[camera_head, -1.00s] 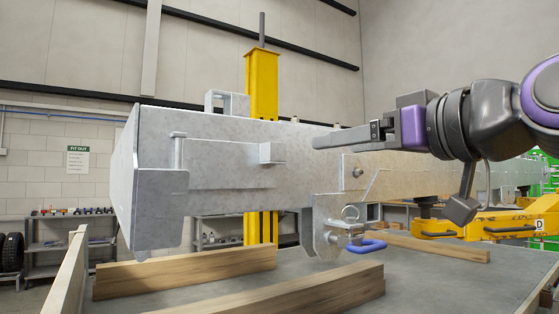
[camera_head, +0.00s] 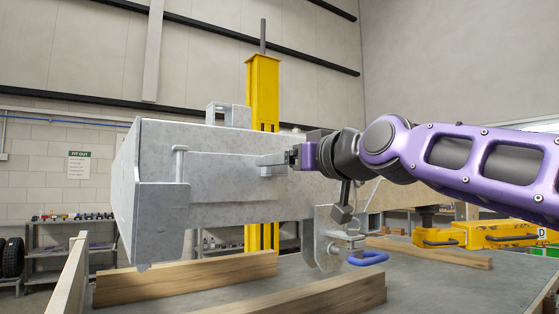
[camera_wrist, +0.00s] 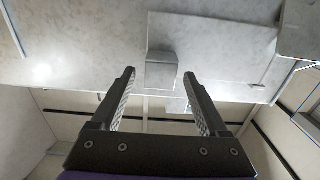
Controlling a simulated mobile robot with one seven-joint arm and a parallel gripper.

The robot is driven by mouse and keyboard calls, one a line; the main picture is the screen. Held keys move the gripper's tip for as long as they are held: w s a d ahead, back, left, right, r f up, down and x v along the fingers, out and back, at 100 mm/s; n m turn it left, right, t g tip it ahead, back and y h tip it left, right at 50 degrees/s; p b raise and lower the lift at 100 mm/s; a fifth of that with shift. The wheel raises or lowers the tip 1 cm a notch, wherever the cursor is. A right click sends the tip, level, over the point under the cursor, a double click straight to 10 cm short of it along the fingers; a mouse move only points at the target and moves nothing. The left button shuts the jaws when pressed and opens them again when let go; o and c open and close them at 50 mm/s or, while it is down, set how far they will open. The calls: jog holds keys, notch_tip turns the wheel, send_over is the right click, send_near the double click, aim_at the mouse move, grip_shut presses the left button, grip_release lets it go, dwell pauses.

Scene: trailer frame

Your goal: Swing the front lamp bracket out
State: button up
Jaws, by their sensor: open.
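The lamp bracket (camera_head: 222,177) is a flat grey plate lying along the side of the pale metal frame beam (camera_head: 230,137). An upright pin (camera_head: 180,163) stands at its left end, and a small block-like tab sticks out at its right end. The plate also shows in the wrist view (camera_wrist: 210,48), with the tab (camera_wrist: 161,73) below its left part. My gripper (camera_wrist: 159,75) is open, its two fingertips on either side of the tab with a gap at each side. In the head view my gripper (camera_head: 273,160) reaches the tab from the right and partly covers it.
Below the beam, a hanging plate with a ring pin and blue handle (camera_head: 368,258) sits right of centre. Timber blocks (camera_head: 190,277) lie on the grey deck. A yellow post (camera_head: 262,95) stands behind the beam. Space in front of the bracket looks clear.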

jog(key=shift+w+a, duration=0.4)
jog(key=shift+w, duration=0.15)
grip_shut()
dwell(1.2)
